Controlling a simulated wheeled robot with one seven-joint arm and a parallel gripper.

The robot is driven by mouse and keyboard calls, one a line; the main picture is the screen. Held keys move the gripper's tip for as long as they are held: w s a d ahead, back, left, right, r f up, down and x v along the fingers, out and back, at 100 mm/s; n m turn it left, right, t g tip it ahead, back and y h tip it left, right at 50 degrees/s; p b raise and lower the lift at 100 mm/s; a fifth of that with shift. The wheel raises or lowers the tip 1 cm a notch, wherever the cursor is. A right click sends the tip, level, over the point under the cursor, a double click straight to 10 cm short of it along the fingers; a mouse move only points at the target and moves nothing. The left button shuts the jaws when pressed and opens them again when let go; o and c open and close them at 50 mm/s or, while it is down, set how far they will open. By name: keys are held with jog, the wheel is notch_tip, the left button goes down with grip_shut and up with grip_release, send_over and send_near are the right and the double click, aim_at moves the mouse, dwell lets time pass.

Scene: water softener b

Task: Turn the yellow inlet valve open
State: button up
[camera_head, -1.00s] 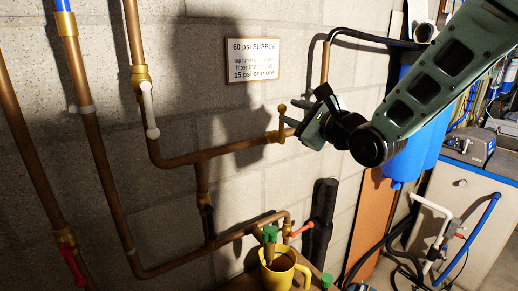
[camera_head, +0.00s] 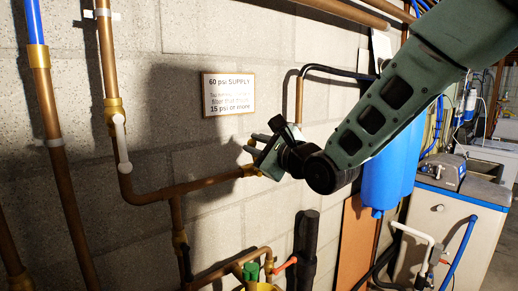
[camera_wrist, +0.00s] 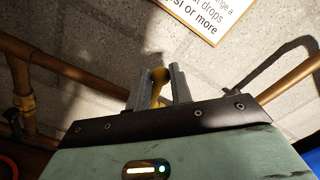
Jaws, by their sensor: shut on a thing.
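The yellow inlet valve (camera_head: 249,150) is on the copper pipe that runs along the block wall, in the head view. My gripper (camera_head: 258,144) reaches it from the right and covers most of it. In the wrist view, the rounded yellow valve handle (camera_wrist: 158,76) stands between the two grey fingers of my gripper (camera_wrist: 159,84), which are shut on it. The handle's lower part and the valve body are partly hidden by the fingers and the gripper's front edge.
A sign reading "60 psi SUPPLY" (camera_head: 228,93) hangs above the valve. A red-handled valve (camera_head: 284,265) is below. Blue tanks (camera_head: 388,178) stand to the right.

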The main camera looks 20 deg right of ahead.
jog(key=shift+s+a+f, duration=0.1)
jog(key=shift+f, duration=0.3)
jog(key=shift+s+a+f+b, duration=0.15)
jog(key=shift+a+f+b, duration=0.1)
jog(key=shift+a+b, duration=0.2)
jog(key=shift+s+a+f+b, duration=0.2)
jog(key=shift+a+b, duration=0.1)
jog(key=shift+a, duration=0.25)
jog(key=shift+a, duration=0.1)
jog(key=shift+s+a+f+b, duration=0.25)
jog(key=shift+a+f+b, duration=0.5)
jog(key=shift+a+b, duration=0.15)
